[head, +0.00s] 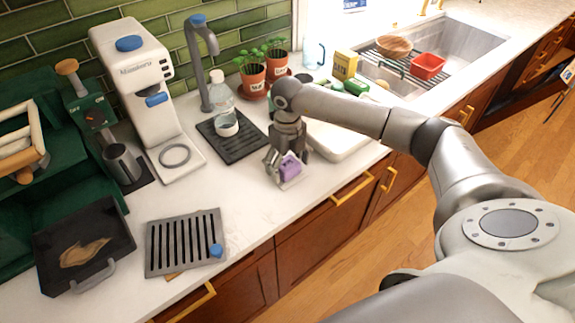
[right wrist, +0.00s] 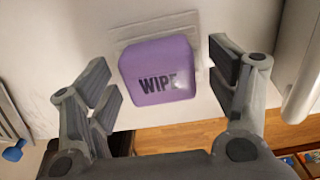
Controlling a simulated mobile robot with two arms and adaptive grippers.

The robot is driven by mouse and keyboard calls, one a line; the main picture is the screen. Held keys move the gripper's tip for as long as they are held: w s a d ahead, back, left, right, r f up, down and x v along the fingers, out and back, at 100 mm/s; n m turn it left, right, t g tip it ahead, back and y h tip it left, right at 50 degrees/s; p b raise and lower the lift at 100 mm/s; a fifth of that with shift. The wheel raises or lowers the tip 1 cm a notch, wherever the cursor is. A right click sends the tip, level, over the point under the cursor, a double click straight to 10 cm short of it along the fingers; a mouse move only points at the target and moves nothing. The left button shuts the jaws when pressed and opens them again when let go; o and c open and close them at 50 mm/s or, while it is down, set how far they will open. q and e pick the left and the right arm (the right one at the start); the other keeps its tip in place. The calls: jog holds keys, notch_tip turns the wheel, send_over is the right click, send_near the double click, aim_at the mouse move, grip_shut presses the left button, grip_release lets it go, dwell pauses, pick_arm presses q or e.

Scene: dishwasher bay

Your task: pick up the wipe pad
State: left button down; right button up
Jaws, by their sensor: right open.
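The wipe pad is a purple block marked "WIPE" (right wrist: 158,72), lying on the white counter near its front edge. In the head view the purple pad (head: 290,167) shows just beneath my right gripper (head: 284,165). In the right wrist view the pad lies between and a little beyond the two fingers of my right gripper (right wrist: 170,88), which is open. Gaps show on both sides of the pad, and I see no contact. A pale flat piece lies under or beside the pad. My left gripper is not in view.
A black drip mat (head: 240,147) with a clear bottle stands left of the gripper. A slotted grey tray (head: 184,243) lies at the front left. A white board (head: 338,140) is just right of the gripper. Bare counter (head: 240,195) lies left of the pad.

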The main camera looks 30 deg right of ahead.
jog(key=shift+c, duration=0.4)
jog(key=c, duration=0.9)
jog(key=shift+r, duration=0.15)
jog(key=shift+c, duration=0.2)
jog(key=shift+r+b, duration=0.55)
jog(key=shift+b, duration=0.15)
jog(key=s+a+r+b, duration=0.5)
jog(key=s+a+r, duration=0.2)
jog(key=a+r, duration=0.4)
jog(key=shift+s+a+r, duration=0.35)
jog(key=shift+s+a, duration=0.05)
